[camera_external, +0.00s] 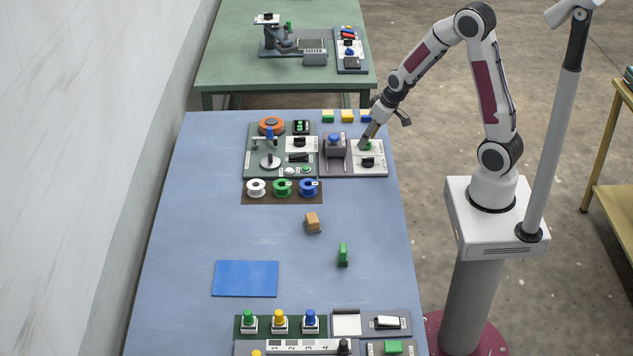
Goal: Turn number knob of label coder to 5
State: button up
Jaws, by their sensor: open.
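My gripper (366,139) points down at the white panel (380,171) at the back right of the blue table. It is open, and its fingertips are at or just above a small green part on that panel; I cannot tell if they touch it. A black knob (368,162) sits on the same panel, just in front of the fingertips. Another black knob (299,143) is on a white plate of the green board to the left. The pictures are too small to read any numbers or a coder label, or to tell which way the knobs point.
A grey device with a blue top (334,140) stands close left of my gripper. Green, yellow and blue blocks (346,115) lie behind it. Spools (282,187), an orange block (312,220) and a green piece (343,254) are nearer.

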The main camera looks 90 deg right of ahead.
aim_at(370, 143)
jog(key=v, duration=1.1)
dwell(0.3)
jog(key=shift+o, duration=0.2)
jog(key=w+f+n, duration=0.1)
jog(key=w+d+f+n+g, duration=0.1)
jog(key=w+f, duration=0.1)
jog(key=shift+w+d+f+y, duration=0.15)
jog(key=shift+d+f+y, duration=0.05)
jog(key=shift+y, duration=0.2)
jog(key=n, duration=0.1)
jog(key=w+n, duration=0.1)
jog(key=n, duration=0.1)
jog(key=d+f+n+g, duration=0.1)
jog(key=shift+w+n+y, duration=0.3)
jog(key=n, duration=0.2)
jog(key=n+g, duration=0.1)
jog(key=shift+w+d+f+n, duration=0.2)
jog(key=shift+w+n, duration=0.05)
jog(key=shift+n, duration=0.05)
jog(key=shift+w+d+r+n+y, duration=0.15)
jog(key=shift+n+y, duration=0.15)
jog(key=shift+n, duration=0.8)
jog(key=n, duration=0.3)
jog(key=shift+s+r+g, duration=0.25)
jog(key=shift+r+g, duration=0.05)
jog(key=shift+r, duration=0.1)
jog(key=shift+s+n, duration=0.15)
jog(key=shift+n, duration=0.5)
jog(key=shift+s+n, duration=0.2)
jog(key=shift+n, duration=0.45)
